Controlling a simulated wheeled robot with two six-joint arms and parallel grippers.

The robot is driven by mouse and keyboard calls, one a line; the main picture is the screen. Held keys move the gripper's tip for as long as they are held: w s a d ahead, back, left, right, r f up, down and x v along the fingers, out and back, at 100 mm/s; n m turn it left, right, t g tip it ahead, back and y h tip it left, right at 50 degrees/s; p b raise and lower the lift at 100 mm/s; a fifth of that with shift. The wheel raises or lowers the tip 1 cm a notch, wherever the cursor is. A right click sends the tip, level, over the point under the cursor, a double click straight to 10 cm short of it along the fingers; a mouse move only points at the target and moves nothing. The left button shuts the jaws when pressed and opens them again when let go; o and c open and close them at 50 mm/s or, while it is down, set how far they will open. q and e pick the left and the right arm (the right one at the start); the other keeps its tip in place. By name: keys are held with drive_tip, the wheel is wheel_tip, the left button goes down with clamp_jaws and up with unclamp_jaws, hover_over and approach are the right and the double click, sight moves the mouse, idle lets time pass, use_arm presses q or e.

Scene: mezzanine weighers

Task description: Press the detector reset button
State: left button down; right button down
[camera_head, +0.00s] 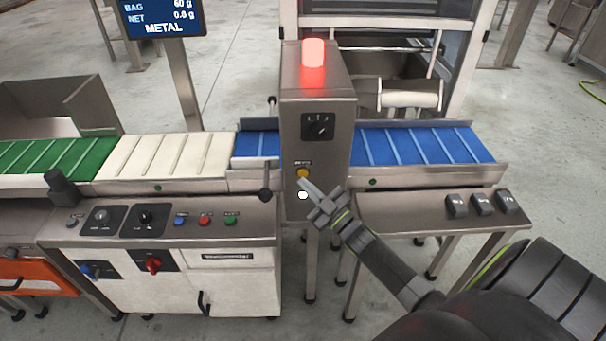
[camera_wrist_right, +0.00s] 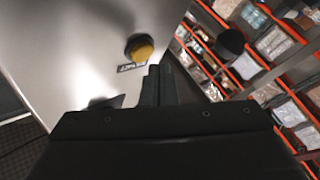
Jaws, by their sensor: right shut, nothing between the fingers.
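The detector is a grey metal box (camera_head: 318,135) straddling the blue belt, with a lit red beacon (camera_head: 313,53) on top. A yellow button (camera_head: 303,173) with a small label sits low on its front face. My right gripper (camera_head: 304,184) is shut and empty, its fingertips just below the button in the head view. In the right wrist view the yellow button (camera_wrist_right: 140,47) stands out from the metal face just beyond my shut fingertips (camera_wrist_right: 158,70); a small gap seems to show, but contact is hard to judge. My left gripper is not in view.
A control cabinet (camera_head: 240,210) with knobs and coloured buttons stands to the left. A steel side table (camera_head: 420,212) with several dark blocks is to the right. A black ball-ended lever (camera_head: 265,195) is left of the detector. A screen (camera_head: 163,18) reads METAL.

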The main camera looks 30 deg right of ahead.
drive_tip(key=shift+w+d, duration=0.1)
drive_tip(key=shift+w, duration=0.05)
drive_tip(key=shift+w+d, duration=0.15)
drive_tip(key=shift+w, duration=0.1)
drive_tip(key=shift+w+d+b, duration=0.2)
drive_tip(key=shift+w+b, duration=0.15)
idle(0.7)
drive_tip(key=shift+s, duration=0.15)
idle(0.3)
drive_tip(key=shift+s+a+p, duration=0.45)
drive_tip(key=shift+s, duration=0.15)
drive_tip(key=s+a, duration=0.1)
drive_tip(key=s+p, duration=0.1)
drive_tip(key=s, duration=0.1)
drive_tip(key=s+a+p, duration=0.1)
drive_tip(key=shift+s+a, duration=0.15)
drive_tip(key=shift+a, duration=0.15)
